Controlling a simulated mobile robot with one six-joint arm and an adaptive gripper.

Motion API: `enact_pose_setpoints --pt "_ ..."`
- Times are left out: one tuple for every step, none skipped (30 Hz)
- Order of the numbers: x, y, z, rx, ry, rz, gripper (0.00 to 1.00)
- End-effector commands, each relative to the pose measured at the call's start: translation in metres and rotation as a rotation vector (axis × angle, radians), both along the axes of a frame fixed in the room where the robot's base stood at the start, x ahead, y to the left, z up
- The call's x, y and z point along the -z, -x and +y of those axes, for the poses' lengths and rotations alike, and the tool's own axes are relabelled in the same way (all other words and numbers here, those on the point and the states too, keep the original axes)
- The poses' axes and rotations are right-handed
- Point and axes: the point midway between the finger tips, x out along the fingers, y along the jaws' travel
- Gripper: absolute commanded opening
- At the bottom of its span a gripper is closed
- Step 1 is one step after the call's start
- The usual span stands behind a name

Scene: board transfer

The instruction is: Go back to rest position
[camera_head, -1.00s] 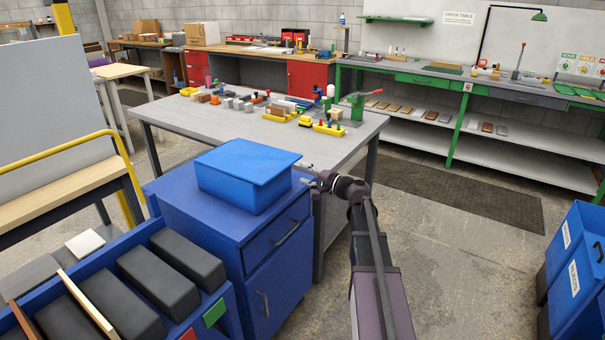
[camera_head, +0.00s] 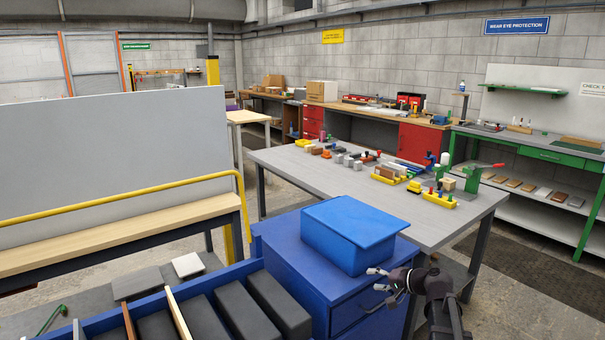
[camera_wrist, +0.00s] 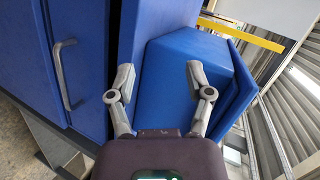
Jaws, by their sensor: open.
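My gripper (camera_head: 378,279) is open and empty, beside the right front of the blue cabinet. In the wrist view my gripper (camera_wrist: 159,75) shows two spread fingers with nothing between them. Beyond the fingers are the blue box (camera_wrist: 190,60) and the blue cabinet (camera_wrist: 80,50) with its grey handle. In the head view the blue box (camera_head: 345,240) with its lid on sits on top of the blue cabinet (camera_head: 290,255). My arm comes up from the bottom right of the head view.
A grey table (camera_head: 300,178) with several small parts and fixtures stands behind the cabinet. A blue rack (camera_head: 95,328) with dark blocks is at the lower left. A grey board with a yellow rail (camera_head: 120,205) stands at the left. Open floor shows at the right.

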Motion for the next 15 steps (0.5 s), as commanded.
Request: enact_pose_setpoints --pt "0.009 0.014 0.013 -0.035 0.052 0.024 0.66" --pt "0.015 0.020 0.019 -0.056 0.086 0.041 0.66" --pt "0.023 0.028 0.026 -0.081 0.131 0.062 0.66" --pt "0.029 0.035 0.031 -0.101 0.164 0.079 0.66" --pt "0.034 0.042 0.036 -0.121 0.198 0.095 0.66" --pt "0.042 0.051 0.041 -0.146 0.243 0.116 0.66" --pt "0.047 0.058 0.045 -0.165 0.277 0.133 0.66" --pt "0.052 0.064 0.048 -0.183 0.311 0.148 0.66" --pt "0.059 0.074 0.052 -0.207 0.357 0.171 0.66" --pt "0.063 0.081 0.054 -0.224 0.391 0.186 0.66" --pt "0.068 0.088 0.057 -0.242 0.425 0.203 0.66" --pt "0.073 0.097 0.059 -0.263 0.472 0.226 0.66" --pt "0.078 0.104 0.060 -0.280 0.506 0.241 0.66" --pt "0.081 0.111 0.062 -0.296 0.540 0.258 0.66" --pt "0.086 0.121 0.063 -0.316 0.587 0.280 0.66"
